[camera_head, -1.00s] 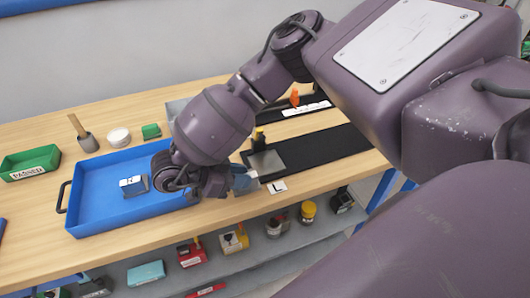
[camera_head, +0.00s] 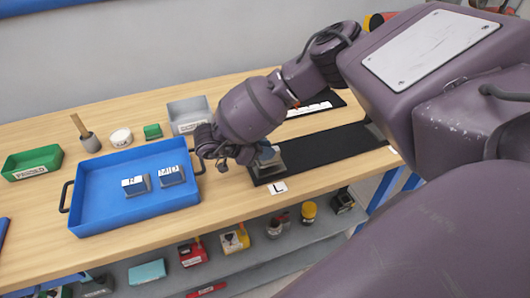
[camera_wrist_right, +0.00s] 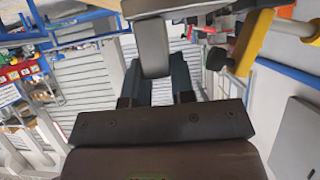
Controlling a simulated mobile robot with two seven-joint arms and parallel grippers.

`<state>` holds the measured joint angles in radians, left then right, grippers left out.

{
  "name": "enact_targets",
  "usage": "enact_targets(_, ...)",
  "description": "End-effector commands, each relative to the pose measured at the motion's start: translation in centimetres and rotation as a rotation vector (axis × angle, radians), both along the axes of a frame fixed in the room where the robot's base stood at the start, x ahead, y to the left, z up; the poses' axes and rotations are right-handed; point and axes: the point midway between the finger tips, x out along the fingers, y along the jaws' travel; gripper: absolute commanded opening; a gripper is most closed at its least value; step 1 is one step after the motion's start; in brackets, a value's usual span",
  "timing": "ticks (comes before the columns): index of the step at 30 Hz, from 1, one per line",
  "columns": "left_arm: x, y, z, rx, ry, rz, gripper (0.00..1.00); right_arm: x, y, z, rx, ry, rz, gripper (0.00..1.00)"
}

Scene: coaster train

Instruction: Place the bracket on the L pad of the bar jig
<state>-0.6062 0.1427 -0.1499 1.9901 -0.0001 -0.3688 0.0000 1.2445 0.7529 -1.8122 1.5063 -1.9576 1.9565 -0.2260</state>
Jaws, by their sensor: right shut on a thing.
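My right gripper (camera_head: 250,156) is shut on a grey bracket (camera_head: 268,155), at the left end of the black bar jig (camera_head: 335,147). The bracket is over or on the grey pad (camera_head: 273,168) beside the white "L" label (camera_head: 278,187); I cannot tell whether it touches. In the right wrist view the grey bracket (camera_wrist_right: 152,48) sits between the dark fingers of my right gripper (camera_wrist_right: 158,85). Its label is hidden. My left gripper is not in view.
A blue tray (camera_head: 95,222) at left holds brackets marked "R" (camera_head: 135,185) and "MID" (camera_head: 171,176). A grey bin (camera_head: 188,112) stands behind my right gripper. A yellow-and-black clamp (camera_wrist_right: 245,45) is close to the right fingers in the wrist view.

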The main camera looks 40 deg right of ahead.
Motion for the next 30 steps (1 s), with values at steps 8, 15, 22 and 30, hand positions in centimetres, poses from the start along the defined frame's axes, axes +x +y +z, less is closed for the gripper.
enact_targets(8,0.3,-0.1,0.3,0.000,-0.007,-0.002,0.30,0.0,0.0,-1.4,-0.001,-0.002,0.000,0.00)
enact_targets(15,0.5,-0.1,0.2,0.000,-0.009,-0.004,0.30,0.0,0.0,-1.8,0.000,-0.001,0.000,0.00)
enact_targets(22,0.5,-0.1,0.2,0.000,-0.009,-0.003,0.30,0.0,0.0,-1.7,0.001,-0.001,0.000,0.49)
enact_targets(30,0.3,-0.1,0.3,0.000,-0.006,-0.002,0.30,0.0,0.0,-1.5,0.001,-0.001,0.000,0.49)
